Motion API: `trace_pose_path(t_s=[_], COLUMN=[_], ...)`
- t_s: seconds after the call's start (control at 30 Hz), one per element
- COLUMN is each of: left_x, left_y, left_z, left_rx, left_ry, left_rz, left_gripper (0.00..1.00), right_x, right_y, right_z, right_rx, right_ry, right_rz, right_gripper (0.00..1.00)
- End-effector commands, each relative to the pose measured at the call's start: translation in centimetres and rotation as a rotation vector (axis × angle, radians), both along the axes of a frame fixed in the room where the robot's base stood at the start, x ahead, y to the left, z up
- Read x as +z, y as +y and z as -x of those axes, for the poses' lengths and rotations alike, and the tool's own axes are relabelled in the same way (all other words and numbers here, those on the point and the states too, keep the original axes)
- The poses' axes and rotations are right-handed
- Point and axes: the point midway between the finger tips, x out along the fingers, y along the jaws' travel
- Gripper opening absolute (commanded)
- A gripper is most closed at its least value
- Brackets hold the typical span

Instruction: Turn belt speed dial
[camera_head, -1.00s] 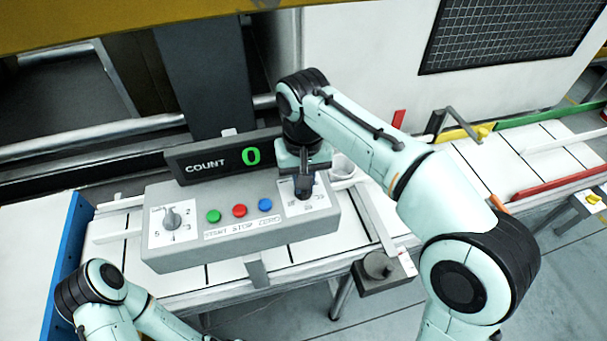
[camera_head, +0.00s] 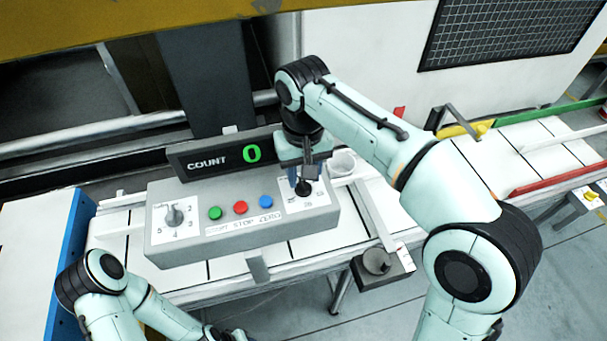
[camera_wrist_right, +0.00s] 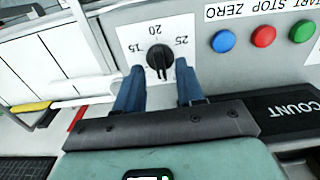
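A grey control box (camera_head: 240,239) stands on the conveyor. Its right dial is a black knob (camera_head: 304,187) on a white plate. In the right wrist view this knob (camera_wrist_right: 160,54) sits among the marks 15, 20 and 25, its grip ridge roughly in line with 20. My right gripper (camera_head: 298,183) is just above this dial. In the right wrist view its blue fingers (camera_wrist_right: 160,82) are apart, with the knob ahead of the gap and not clamped. A left dial (camera_head: 174,216) has a grey knob and numbers including 3, 4 and 5. My left gripper (camera_head: 222,334) barely shows at the bottom edge.
Green (camera_head: 214,213), red (camera_head: 240,207) and blue (camera_head: 265,202) buttons lie between the dials. A COUNT display (camera_head: 218,158) reading 0 stands behind the box. A white cup (camera_head: 342,162) is close to my right gripper. A blue panel (camera_head: 72,250) is at the left.

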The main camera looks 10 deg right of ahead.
Motion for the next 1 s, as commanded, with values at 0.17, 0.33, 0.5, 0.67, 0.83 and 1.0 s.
trace_pose_path(t_s=[0.17,0.33,0.5,0.67,0.83,1.0], left_x=[1.4,2.0,2.0,2.0,2.0,2.0], left_y=[0.0,0.0,0.0,0.0,0.0,0.0], left_z=[-1.3,-2.0,-2.0,-1.9,-1.9,-1.9], left_rx=[0.0,0.0,0.0,0.0,0.0,0.0], left_ry=[-0.016,-0.022,-0.022,-0.022,-0.022,-0.022], left_rz=[0.0,0.0,0.0,0.0,0.0,0.0], left_gripper=[0.43,0.43,0.43,0.43,0.43,0.43], right_x=[3.6,5.4,5.6,5.6,5.6,5.6], right_y=[0.0,0.0,0.0,0.0,0.0,0.0], right_z=[-0.2,-0.1,-0.1,0.0,0.0,0.0], right_rx=[-0.001,0.0,0.0,0.0,0.0,0.001], right_ry=[-0.008,-0.005,-0.002,-0.002,-0.002,-0.002], right_rz=[-0.001,0.0,0.0,0.0,0.0,0.0], right_gripper=[0.38,0.38,0.38,0.38,0.38,0.38])
